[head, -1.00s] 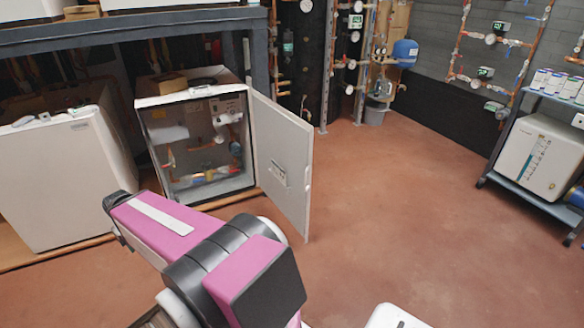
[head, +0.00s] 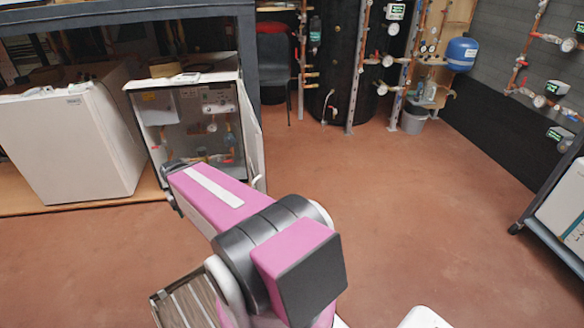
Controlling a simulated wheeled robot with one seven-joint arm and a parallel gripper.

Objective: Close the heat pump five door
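The open heat pump (head: 165,139) is a white cabinet in the head view, left of centre. Its front is open, showing pipes, gauges and valves inside. Its door (head: 252,138) is hinged on the right side and stands open, seen nearly edge-on as a narrow white strip. A light handle (head: 258,182) shows low on the door's edge. My pink and black arm reaches toward the cabinet and covers its lower right front and the door's bottom. My gripper cannot be made out; contact with the door cannot be told.
A closed white unit (head: 68,145) stands left of the open cabinet on a low wooden platform (head: 40,202). A dark frame (head: 120,22) runs above both. A cart (head: 562,215) stands at the right edge. The red floor (head: 400,200) between is clear.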

